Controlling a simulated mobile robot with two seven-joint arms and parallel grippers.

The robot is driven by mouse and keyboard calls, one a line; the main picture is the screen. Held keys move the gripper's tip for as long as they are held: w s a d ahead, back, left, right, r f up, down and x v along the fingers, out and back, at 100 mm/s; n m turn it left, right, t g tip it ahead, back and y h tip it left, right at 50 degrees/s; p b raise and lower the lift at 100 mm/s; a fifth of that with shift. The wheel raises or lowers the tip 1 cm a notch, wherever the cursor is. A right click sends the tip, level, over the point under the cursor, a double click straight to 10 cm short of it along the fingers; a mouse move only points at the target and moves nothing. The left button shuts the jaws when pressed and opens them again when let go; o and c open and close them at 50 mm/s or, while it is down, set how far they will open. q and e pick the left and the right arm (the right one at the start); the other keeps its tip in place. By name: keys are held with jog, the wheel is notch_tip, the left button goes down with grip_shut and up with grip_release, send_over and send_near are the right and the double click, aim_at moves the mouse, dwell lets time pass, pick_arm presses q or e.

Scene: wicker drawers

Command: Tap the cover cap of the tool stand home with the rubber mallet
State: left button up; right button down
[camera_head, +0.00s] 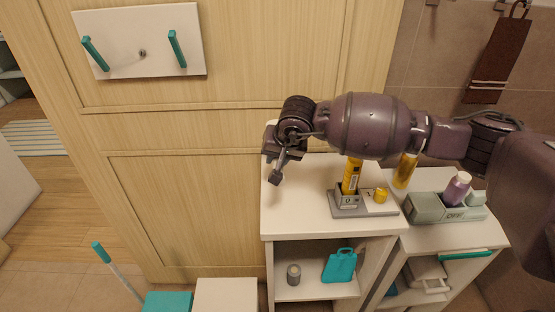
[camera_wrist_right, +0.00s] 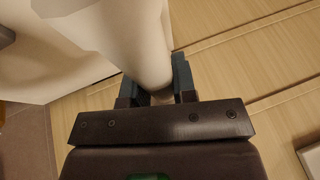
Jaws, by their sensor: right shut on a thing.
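The grey tool stand (camera_head: 345,209) sits on the white cabinet top, with a yellow tool (camera_head: 351,177) upright in it. A small yellow knob-like piece (camera_head: 380,195), possibly the cover cap, is at its right side. My right gripper (camera_head: 275,175) is over the left end of the cabinet top, left of the stand and apart from it. In the wrist view its jaws (camera_wrist_right: 158,88) are shut on a pale cylindrical thing (camera_wrist_right: 146,58). This may be the rubber mallet; its full shape cannot be told. My left gripper is not in view.
The white cabinet top (camera_head: 300,217) is bare left of the stand. A yellow bottle (camera_head: 405,170) and a grey-green holder (camera_head: 430,207) with a purple bottle (camera_head: 457,188) stand at right. A wooden panel (camera_head: 190,190) rises behind. A teal container (camera_head: 340,266) sits on the shelf below.

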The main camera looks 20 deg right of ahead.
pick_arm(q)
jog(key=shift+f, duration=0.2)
pick_arm(e)
jog(key=shift+w+r, duration=0.1)
jog(key=shift+r, duration=0.5)
jog(key=shift+r+p, duration=0.3)
jog(key=shift+r, duration=0.15)
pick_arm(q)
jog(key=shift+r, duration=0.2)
pick_arm(e)
jog(key=shift+f, duration=0.1)
notch_tip(320, 180, down, 6)
jog(key=b, duration=0.3)
jog(key=shift+f, duration=0.2)
jog(key=shift+r, duration=0.8)
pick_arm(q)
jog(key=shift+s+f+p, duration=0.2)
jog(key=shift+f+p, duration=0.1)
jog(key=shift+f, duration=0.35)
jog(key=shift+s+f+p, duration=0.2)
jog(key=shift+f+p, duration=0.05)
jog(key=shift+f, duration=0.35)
pick_arm(e)
jog(key=shift+r, duration=1.45)
